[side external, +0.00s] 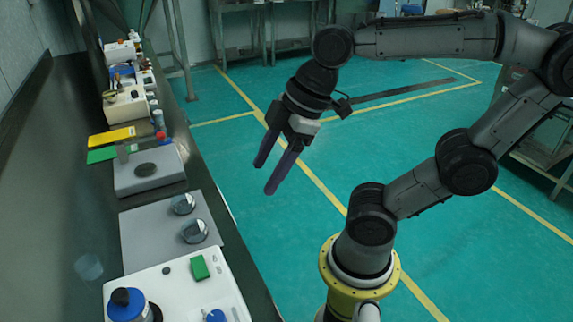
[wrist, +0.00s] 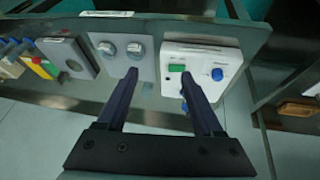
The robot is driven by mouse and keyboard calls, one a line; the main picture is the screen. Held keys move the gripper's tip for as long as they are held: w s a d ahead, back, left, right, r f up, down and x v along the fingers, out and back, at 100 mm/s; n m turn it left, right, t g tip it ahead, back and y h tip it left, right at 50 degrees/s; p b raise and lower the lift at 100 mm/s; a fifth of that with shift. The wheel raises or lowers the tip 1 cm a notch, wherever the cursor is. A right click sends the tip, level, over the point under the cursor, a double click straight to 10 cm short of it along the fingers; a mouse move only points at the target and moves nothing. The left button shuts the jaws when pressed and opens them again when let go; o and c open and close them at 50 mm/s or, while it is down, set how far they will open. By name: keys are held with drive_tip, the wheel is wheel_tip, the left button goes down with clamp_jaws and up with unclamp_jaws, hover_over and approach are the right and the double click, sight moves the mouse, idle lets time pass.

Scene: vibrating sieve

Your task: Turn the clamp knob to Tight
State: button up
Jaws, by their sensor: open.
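A white machine (side external: 185,285) stands on the bench at the bottom of the side view, cut off by the frame edge. It carries a green rectangle (side external: 200,267), a blue knob (side external: 215,316) and a dark-topped blue and white part (side external: 126,304). In the wrist view the white machine (wrist: 230,58) shows the green rectangle (wrist: 176,68) and blue knob (wrist: 217,74). I cannot tell which part is the clamp knob, and no Tight mark is legible. My gripper (side external: 265,178) is open and empty, above the floor beside the bench, apart from the machine; its fingers (wrist: 159,74) point toward the bench.
A grey plate (side external: 135,242) with two round silver pieces (side external: 194,231) lies beside the machine. Beyond are a grey box (side external: 135,180) with a dark disc, yellow and green sheets, and bottles. A clear cup (side external: 88,267) stands near the wall. Space between gripper and bench looks free.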

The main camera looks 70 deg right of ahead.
drive_tip(key=shift+s+d+f+m+t+h, duration=0.15)
drive_tip(key=shift+s+d+f+m+h, duration=0.35)
drive_tip(key=shift+m, duration=0.8)
drive_tip(key=shift+s+d+f+m+t+h, duration=0.15)
drive_tip(key=shift+d+f+m+t, duration=0.1)
drive_tip(key=shift+d+m, duration=0.8)
drive_tip(key=shift+s+d+f+m+t+h, duration=0.1)
drive_tip(key=shift+s+d+f+m+h, duration=0.25)
drive_tip(key=shift+m, duration=1.2)
